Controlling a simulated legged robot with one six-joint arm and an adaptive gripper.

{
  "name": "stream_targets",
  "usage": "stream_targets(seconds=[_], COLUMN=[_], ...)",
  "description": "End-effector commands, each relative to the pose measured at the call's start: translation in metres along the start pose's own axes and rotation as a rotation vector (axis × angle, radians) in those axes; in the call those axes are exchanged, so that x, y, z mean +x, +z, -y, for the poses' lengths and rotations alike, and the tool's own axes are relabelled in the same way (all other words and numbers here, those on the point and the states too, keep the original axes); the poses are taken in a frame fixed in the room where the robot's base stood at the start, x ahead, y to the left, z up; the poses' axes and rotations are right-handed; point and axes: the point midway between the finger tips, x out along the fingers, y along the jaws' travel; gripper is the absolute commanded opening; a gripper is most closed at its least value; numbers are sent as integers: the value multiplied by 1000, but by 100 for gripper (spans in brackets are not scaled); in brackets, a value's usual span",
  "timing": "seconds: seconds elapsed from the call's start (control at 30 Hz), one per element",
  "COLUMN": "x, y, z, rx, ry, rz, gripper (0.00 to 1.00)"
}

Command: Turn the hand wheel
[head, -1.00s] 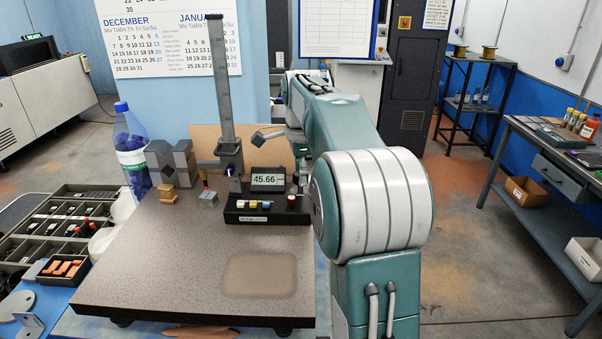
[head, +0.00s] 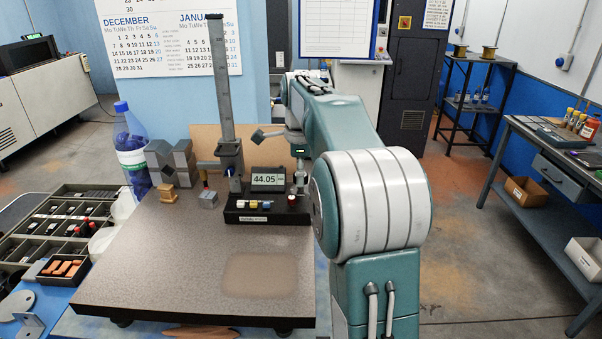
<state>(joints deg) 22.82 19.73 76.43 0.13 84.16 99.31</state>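The height gauge stands on the granite plate, with its grey column (head: 222,85) upright and its carriage (head: 230,158) low on it. Its black base (head: 267,217) carries several coloured buttons and a display (head: 268,180) that reads 44.05. My gripper (head: 300,187) points down at the right end of this base, just right of the display. It is small and partly hidden by my arm, so its finger opening does not show. I cannot make out the hand wheel clearly; the area at the fingertips is too small to tell contact.
The granite plate (head: 180,255) is bare at the front, apart from a worn patch. Grey blocks (head: 172,160), a brass-coloured piece (head: 168,193) and a small metal block (head: 208,199) stand left of the gauge. A blue bottle (head: 131,150) and a parts tray (head: 62,215) are further left.

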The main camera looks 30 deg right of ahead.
Motion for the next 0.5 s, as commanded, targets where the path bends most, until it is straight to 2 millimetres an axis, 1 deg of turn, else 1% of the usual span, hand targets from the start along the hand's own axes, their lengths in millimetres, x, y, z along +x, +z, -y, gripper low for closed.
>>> stream_targets(seconds=[0.4,0.5], x=[-3,-8], y=[-1,-1], z=[0,1], rx=[0,0], ry=[-5,-6], rz=[-1,-1], gripper=[84,84])
